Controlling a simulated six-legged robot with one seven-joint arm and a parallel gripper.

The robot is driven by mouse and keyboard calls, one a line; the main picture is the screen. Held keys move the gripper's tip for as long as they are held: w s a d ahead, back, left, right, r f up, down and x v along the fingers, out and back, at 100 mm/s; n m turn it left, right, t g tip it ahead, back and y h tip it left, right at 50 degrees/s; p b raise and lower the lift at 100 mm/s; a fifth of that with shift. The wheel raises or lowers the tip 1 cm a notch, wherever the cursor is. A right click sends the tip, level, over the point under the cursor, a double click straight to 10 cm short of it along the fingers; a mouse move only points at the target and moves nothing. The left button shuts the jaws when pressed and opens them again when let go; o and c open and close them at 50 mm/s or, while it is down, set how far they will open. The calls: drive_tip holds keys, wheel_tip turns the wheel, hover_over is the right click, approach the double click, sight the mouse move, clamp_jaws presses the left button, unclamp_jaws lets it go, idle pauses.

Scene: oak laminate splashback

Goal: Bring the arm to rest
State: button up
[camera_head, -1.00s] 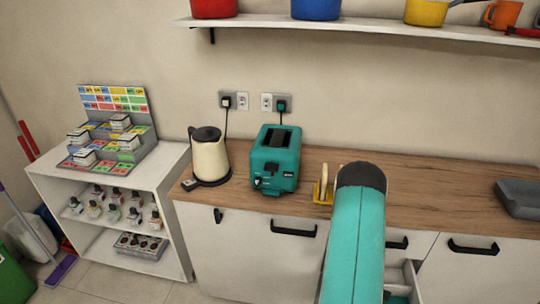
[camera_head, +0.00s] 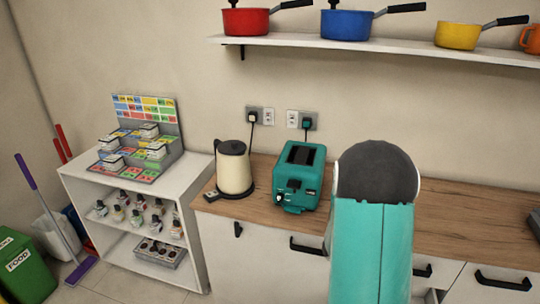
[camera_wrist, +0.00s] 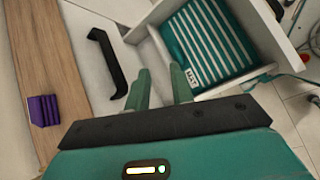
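My arm (camera_head: 370,240), teal with a dark grey joint, rises in front of the counter in the head view and hides my gripper there. In the wrist view my gripper (camera_wrist: 161,86) shows two green fingers with a gap between them and nothing held. The fingers point towards a white drawer front and an open drawer (camera_wrist: 147,20). I cannot tell whether the fingers touch the drawer.
A teal toaster (camera_head: 299,178) and a cream kettle (camera_head: 234,168) stand on the wooden counter (camera_head: 470,215). Pots stand on the shelf (camera_head: 390,50) above. A purple block (camera_wrist: 42,110) lies on wood in the wrist view. A white shelf unit (camera_head: 195,180) stands left.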

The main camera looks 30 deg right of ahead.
drive_tip(key=w+a+r+m+t+y, duration=0.1)
drive_tip(key=w+a+r+m+t, duration=0.15)
drive_tip(key=a+r, duration=0.65)
drive_tip(key=w+a+r+m+t+y, duration=0.1)
drive_tip(key=w+a+r+m+t, duration=0.15)
drive_tip(key=a+r, duration=0.65)
drive_tip(key=s+a+r+t+y, duration=0.2)
drive_tip(key=a+r, duration=0.3)
drive_tip(key=a, duration=0.3)
drive_tip(key=s+a+r+t+y, duration=0.3)
drive_tip(key=a+r, duration=0.2)
drive_tip(key=a, duration=0.4)
drive_tip(key=shift+s+a+r, duration=0.25)
